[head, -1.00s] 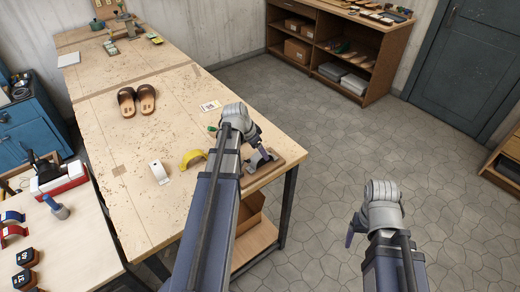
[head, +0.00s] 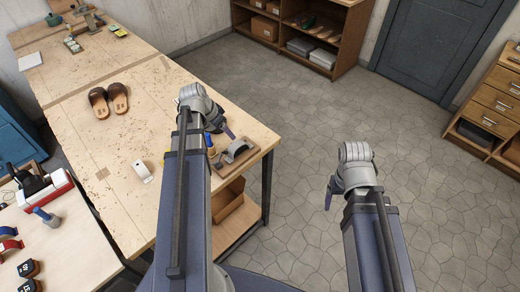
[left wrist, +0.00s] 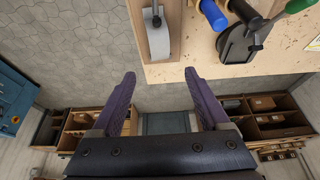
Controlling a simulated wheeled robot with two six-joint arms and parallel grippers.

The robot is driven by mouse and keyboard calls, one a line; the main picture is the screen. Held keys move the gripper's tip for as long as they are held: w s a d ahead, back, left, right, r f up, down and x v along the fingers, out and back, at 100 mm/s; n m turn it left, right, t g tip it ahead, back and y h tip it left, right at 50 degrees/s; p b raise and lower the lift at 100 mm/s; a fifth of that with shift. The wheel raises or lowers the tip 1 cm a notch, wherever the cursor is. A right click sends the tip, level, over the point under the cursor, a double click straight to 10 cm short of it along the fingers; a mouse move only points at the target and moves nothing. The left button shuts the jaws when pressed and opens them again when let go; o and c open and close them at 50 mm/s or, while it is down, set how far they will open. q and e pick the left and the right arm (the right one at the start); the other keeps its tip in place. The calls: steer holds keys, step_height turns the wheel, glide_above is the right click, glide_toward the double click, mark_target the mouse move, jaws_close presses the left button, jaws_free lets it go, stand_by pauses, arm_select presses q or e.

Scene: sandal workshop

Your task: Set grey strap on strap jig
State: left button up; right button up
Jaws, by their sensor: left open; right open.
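The grey strap (head: 236,148) lies curved on the wooden strap jig (head: 226,161) at the near right corner of the workbench. In the left wrist view the grey strap (left wrist: 158,40) sits on the jig's wooden base, with a dark clamp part (left wrist: 153,16) over its upper end. My left gripper (left wrist: 160,73) is open and empty, apart from the strap; in the head view its wrist hides much of it. My right gripper (head: 330,192) is out over the floor, right of the bench, holding nothing that I can see.
A pale strap (head: 143,171) and a pair of brown sandals (head: 108,101) lie on the workbench (head: 110,200). A black tool (left wrist: 238,43) and a blue handle (left wrist: 213,14) are beside the jig. A side table (head: 70,250) holds more parts. Floor to the right is clear.

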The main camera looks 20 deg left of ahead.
arm_select(q)
steer(key=s+d+g+y, duration=0.1)
steer(key=s+d, duration=0.3)
steer(key=d, duration=0.6)
steer(key=s+d+f+g+y, duration=0.1)
steer(key=s+d, duration=0.3)
steer(key=d, duration=0.7)
steer(key=s+d+g+y, duration=0.1)
steer(key=s+d, duration=0.3)
steer(key=d, duration=0.7)
steer(key=shift+s+d+f+n+g, duration=0.15)
steer(key=shift+s+f+n+g, duration=0.1)
steer(key=shift+n+g, duration=0.25)
steer(key=shift+w+f, duration=0.1)
step_height(320, 180, down, 13)
steer(key=b, duration=1.3)
